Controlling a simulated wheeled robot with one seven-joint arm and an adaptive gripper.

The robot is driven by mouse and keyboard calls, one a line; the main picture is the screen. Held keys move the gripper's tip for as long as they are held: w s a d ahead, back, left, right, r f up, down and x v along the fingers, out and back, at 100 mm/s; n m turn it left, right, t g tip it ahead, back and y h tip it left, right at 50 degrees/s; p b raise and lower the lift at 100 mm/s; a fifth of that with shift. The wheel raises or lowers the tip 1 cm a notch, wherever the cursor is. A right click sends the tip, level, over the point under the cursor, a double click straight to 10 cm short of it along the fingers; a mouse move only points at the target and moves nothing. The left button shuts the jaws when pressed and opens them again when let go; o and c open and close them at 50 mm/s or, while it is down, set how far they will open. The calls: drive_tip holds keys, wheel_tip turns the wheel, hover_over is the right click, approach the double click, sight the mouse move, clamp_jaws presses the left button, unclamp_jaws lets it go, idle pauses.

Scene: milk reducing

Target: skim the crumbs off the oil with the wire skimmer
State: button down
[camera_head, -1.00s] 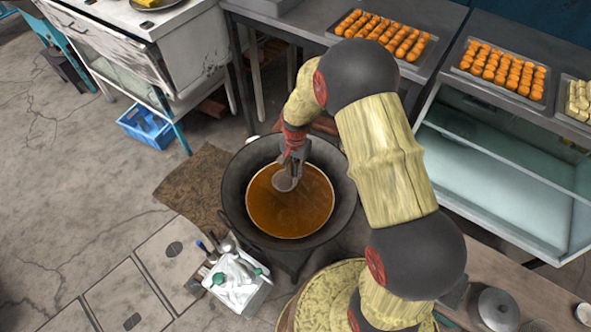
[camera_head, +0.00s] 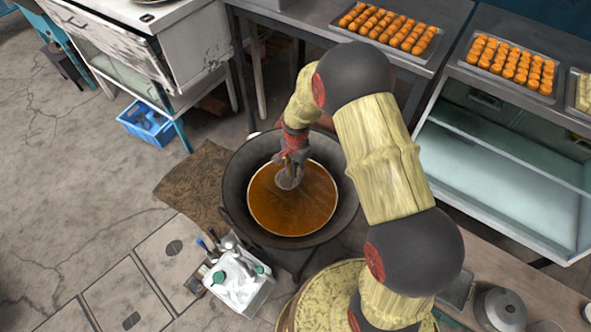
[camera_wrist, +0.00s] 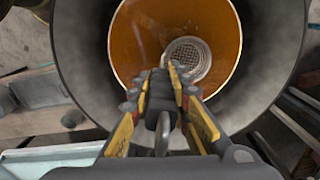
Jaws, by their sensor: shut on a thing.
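A dark wide pan (camera_head: 238,205) holds orange-brown oil (camera_head: 295,212). My gripper (camera_head: 291,160) is over the upper part of the oil in the head view. In the wrist view my gripper (camera_wrist: 166,85) is shut on the dark handle of the wire skimmer. The skimmer's round mesh head (camera_wrist: 187,60) lies at the oil, near the right side of the oil in this view; it also shows below my gripper in the head view (camera_head: 289,179). I cannot tell how deep it sits. No crumbs can be made out on the oil or in the mesh.
A white container with bottles and utensils (camera_head: 240,284) stands lower left of the pan. Trays of orange pieces (camera_head: 388,27) lie on the metal table at the back. A blue crate (camera_head: 150,124) is on the floor at left. A lidded pot (camera_head: 500,308) stands lower right.

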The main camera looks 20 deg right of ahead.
drive_tip(key=shift+f+b, duration=5.1)
drive_tip(key=shift+f, duration=2.65)
drive_tip(key=shift+a+r+p, duration=0.5)
drive_tip(key=shift+a+p, duration=0.1)
drive_tip(key=shift+a, duration=2.95)
drive_tip(key=shift+w+r+p, duration=0.1)
drive_tip(key=shift+r+p, duration=1.95)
drive_tip(key=shift+r, duration=0.9)
